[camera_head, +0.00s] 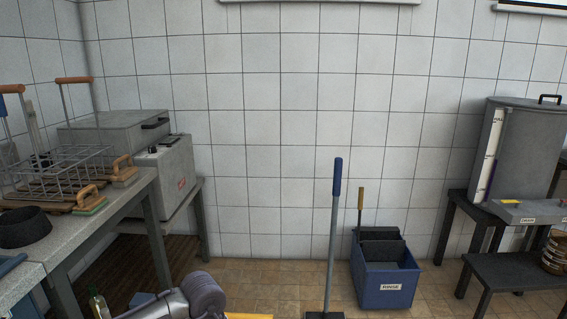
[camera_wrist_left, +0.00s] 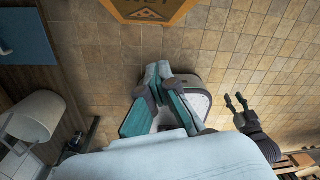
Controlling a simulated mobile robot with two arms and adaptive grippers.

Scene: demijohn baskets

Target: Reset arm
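The task names no object. My left arm (camera_head: 185,300) comes in at the bottom left of the head view, folded low, with a rounded grey-purple joint at its end. No gripper shows in the head view. In the left wrist view, teal and dark parts of my own body show at the centre above a pale link of mine.
A stone-topped table (camera_head: 135,189) with wire baskets (camera_head: 60,168) stands left. A blue bin (camera_head: 386,285) and an upright blue-handled tool (camera_head: 334,225) stand ahead. A yellow floor sign (camera_wrist_left: 148,10) lies ahead too. Dark stands (camera_head: 515,270) are right. Some tiled floor is clear.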

